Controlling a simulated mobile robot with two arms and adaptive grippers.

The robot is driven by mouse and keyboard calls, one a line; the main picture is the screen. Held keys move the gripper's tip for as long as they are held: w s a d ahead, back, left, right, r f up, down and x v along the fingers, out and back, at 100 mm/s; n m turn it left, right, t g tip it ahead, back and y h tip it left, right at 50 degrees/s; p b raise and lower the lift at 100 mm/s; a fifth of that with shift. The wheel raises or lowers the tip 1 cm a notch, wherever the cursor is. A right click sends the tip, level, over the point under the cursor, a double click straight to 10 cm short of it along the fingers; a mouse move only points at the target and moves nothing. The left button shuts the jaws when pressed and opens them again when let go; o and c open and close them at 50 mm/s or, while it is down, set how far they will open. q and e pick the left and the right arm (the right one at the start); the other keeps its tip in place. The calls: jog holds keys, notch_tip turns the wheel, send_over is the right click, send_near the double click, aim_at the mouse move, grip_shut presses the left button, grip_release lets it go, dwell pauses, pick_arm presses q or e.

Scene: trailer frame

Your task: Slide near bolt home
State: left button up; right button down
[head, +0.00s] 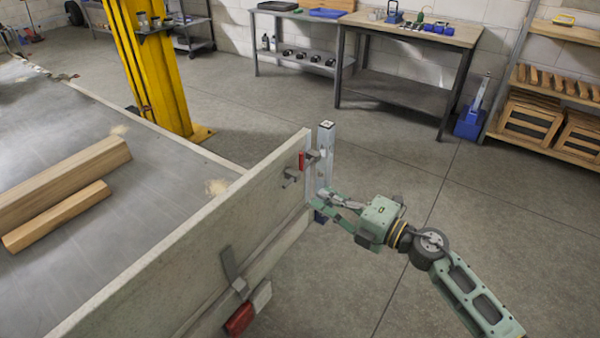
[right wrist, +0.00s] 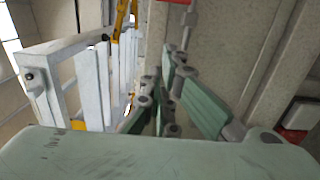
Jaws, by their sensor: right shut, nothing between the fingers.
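The trailer's tailboard (head: 225,230) stands upright. Near its far end, by a pale metal post (head: 325,155), is a grey bolt fitting (head: 291,176) with a red grip (head: 302,161). In the right wrist view, grey metal hardware (right wrist: 187,35) with a bit of red shows at the top, just beyond the fingers. My right gripper (head: 324,202) is below the fitting, beside the post, with its fingers together and empty. The fingers also show in the right wrist view (right wrist: 158,105). I cannot tell whether a fingertip touches the hardware or how far the bolt is slid. My left gripper is out of view.
A second latch (head: 232,270) sits nearer on the board, above a red lamp (head: 240,319). Wooden beams (head: 65,185) lie on the trailer bed. A yellow post (head: 150,70) stands behind. A workbench (head: 410,35) and shelves stand farther back.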

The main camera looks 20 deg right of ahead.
jog(key=w+a, duration=0.1)
jog(key=w, duration=0.2)
jog(key=w+a+p, duration=0.1)
jog(key=w, duration=0.3)
jog(key=w+a, duration=0.1)
jog(key=w, duration=0.2)
jog(key=shift+w+a+p, duration=0.35)
jog(key=shift+w+d, duration=0.3)
